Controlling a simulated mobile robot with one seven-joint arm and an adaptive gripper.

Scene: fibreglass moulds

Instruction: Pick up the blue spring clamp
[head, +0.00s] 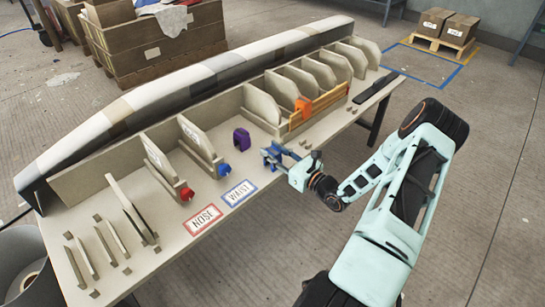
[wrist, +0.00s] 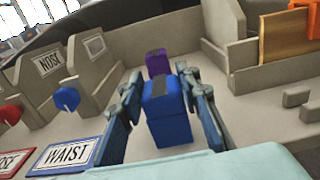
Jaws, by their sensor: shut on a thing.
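The blue spring clamp (wrist: 166,118) is a blocky blue piece with a dark grey patch on top. In the wrist view it sits between the two fingers of my gripper (wrist: 160,80), which is shut on it. In the head view my gripper (head: 272,155) is over the front part of the table, right of the WAIST label. There the clamp is hard to tell apart from the bluish fingers. I cannot tell whether the clamp still touches the table.
A purple clamp (head: 241,139) stands just beyond; it also shows in the wrist view (wrist: 157,62). Upright ribs carry a red piece (head: 187,194) and a blue piece (head: 222,170). NOSE (head: 205,217) and WAIST (head: 239,192) labels lie in front. An orange clamp (head: 304,106) is further right.

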